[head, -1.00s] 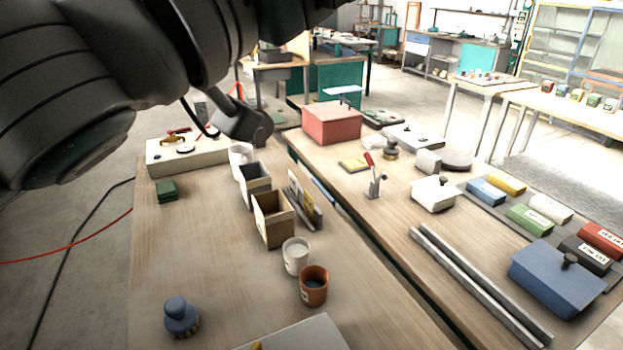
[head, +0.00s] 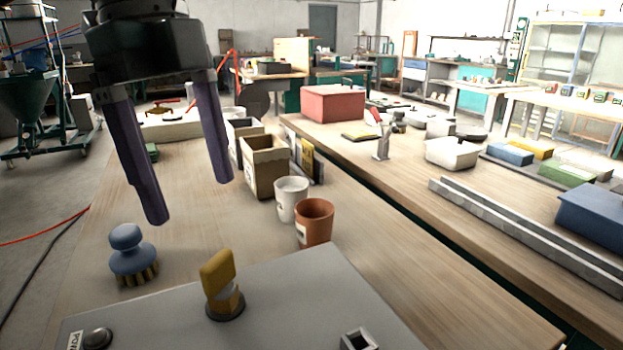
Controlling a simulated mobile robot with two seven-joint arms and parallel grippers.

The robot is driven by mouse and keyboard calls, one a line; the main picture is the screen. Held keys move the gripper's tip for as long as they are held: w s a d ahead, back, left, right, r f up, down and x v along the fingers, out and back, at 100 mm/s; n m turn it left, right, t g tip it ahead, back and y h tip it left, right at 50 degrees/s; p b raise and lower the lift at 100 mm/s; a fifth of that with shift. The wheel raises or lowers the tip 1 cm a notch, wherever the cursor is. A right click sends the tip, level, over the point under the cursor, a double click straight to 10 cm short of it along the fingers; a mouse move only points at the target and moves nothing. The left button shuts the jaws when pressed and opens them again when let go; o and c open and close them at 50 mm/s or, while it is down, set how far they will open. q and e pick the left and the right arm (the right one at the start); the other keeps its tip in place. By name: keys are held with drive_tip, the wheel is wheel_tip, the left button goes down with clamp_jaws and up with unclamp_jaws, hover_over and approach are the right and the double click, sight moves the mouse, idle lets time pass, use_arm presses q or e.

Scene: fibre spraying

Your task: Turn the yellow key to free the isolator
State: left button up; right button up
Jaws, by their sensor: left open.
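The yellow key (head: 219,279) stands upright in a round dark collar on top of a grey box (head: 300,290) at the bottom of the head view. My left gripper (head: 190,202) hangs from the upper left with its two dark fingers spread apart and nothing between them. It is above and beyond the key, apart from it. A black round button (head: 97,338) with a partly cut-off label and a small square metal socket (head: 358,340) are also on the box top. The isolator is not clearly identifiable. My right gripper is not in view.
Long metal bars (head: 520,230) lie on the right bench. The wood right of the box is clear.

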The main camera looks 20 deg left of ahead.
sight(216, 257)
use_arm(q)
drive_tip(key=f, duration=0.3)
drive_tip(key=d+f, duration=0.1)
drive_tip(key=f, duration=0.5)
drive_tip(key=shift+s+d+f, duration=0.1)
drive_tip(key=shift+d+f, duration=0.15)
drive_tip(key=shift+d, duration=0.05)
drive_tip(key=shift+c, duration=0.4)
clamp_jaws()
drive_tip(key=m+b, duration=0.1)
drive_tip(key=m, duration=0.3)
drive_tip(key=shift+g, duration=0.3)
drive_tip(key=m, duration=0.4)
drive_tip(key=shift+f+g+b, duration=0.1)
drive_tip(key=shift+g+b, duration=0.2)
drive_tip(key=shift+b, duration=0.1)
drive_tip(key=shift+c, duration=2.2)
unclamp_jaws()
drive_tip(key=shift+m, duration=0.4)
drive_tip(key=o, duration=0.5)
